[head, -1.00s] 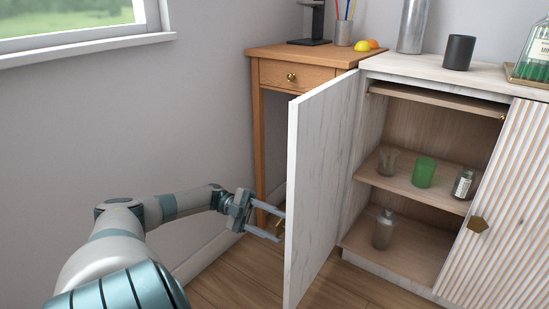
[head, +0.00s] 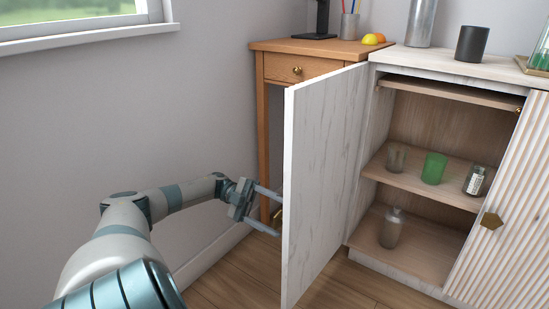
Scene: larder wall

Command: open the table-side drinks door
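The table-side drinks door (head: 322,180) stands swung wide open on the left of the cabinet, its inner white face towards me. Its brass handle (head: 277,216) shows just past the door's free edge. My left gripper (head: 280,212) is at that edge, on the door's outer side, with its two fingers apart around the handle area. The fingertips are partly hidden behind the door, so contact with the handle cannot be made out. My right gripper is not in view.
The open cabinet holds a clear glass (head: 396,158), a green glass (head: 434,168), a labelled jar (head: 474,180) and a bottle (head: 391,228). A wooden side table (head: 300,68) stands behind the open door, near the wall.

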